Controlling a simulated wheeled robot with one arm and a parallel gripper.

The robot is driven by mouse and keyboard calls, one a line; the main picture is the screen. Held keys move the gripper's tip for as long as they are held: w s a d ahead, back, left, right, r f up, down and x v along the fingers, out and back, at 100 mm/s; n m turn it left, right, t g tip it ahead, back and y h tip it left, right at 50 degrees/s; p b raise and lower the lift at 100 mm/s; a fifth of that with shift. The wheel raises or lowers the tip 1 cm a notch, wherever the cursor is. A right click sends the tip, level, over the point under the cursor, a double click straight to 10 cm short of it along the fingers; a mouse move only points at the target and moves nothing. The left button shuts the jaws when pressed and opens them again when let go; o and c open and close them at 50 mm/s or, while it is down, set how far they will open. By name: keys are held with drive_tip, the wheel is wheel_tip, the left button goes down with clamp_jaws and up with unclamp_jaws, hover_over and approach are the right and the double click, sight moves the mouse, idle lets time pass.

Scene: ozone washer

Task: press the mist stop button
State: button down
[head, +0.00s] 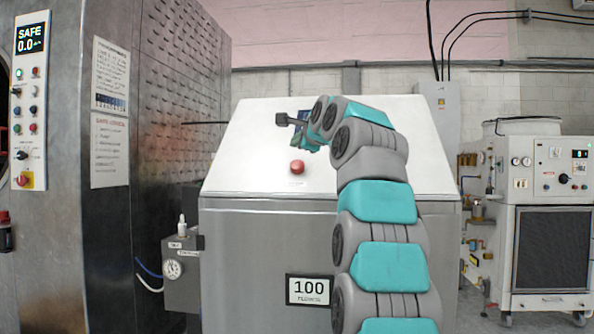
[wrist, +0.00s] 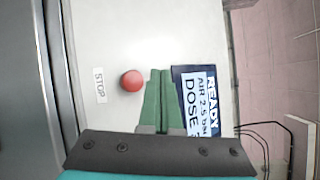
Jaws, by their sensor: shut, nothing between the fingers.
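The red round stop button (head: 297,167) sits on the white sloped panel of the grey cabinet in the head view. It also shows in the wrist view (wrist: 132,80), with a label reading STOP (wrist: 99,85) to its left. My gripper (wrist: 160,73) is shut and empty, its green fingers together just right of the button in the wrist view. In the head view my gripper (head: 299,138) is above the button, over the panel. The fingers do not cover the button. I cannot tell how far the fingertips are from the panel.
A tall metal cabinet (head: 150,120) with a control strip stands at left. A pressure gauge (head: 174,268) sits low beside it. A machine (head: 550,220) stands at right.

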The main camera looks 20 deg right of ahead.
sight(295, 161)
drive_tip(key=shift+w+d+f+b, duration=0.2)
drive_tip(key=shift+w+d+f, duration=0.3)
drive_tip(key=shift+w+f, duration=0.35)
drive_tip(key=shift+w+d+f+b, duration=0.2)
drive_tip(key=shift+w+d+f, duration=0.35)
drive_tip(key=shift+f, duration=0.35)
drive_tip(key=shift+w+f, duration=0.1)
drive_tip(key=shift+w, duration=0.05)
idle(0.9)
drive_tip(key=shift+w+d+f, duration=0.1)
drive_tip(key=shift+f, duration=0.1)
drive_tip(key=shift+w+d+f, duration=0.25)
drive_tip(key=shift+w+f, duration=0.05)
idle(1.1)
drive_tip(key=shift+a+r+p, duration=0.1)
drive_tip(key=shift+p, duration=0.2)
drive_tip(key=shift+s+a+r+p, duration=0.3)
drive_tip(key=shift+s+r+p, duration=0.05)
drive_tip(key=shift+s+r, duration=0.2)
drive_tip(key=s+a+r+p, duration=0.2)
drive_tip(key=s+r, duration=0.1)
drive_tip(key=shift+r+p, duration=0.2)
drive_tip(key=shift+p, duration=0.1)
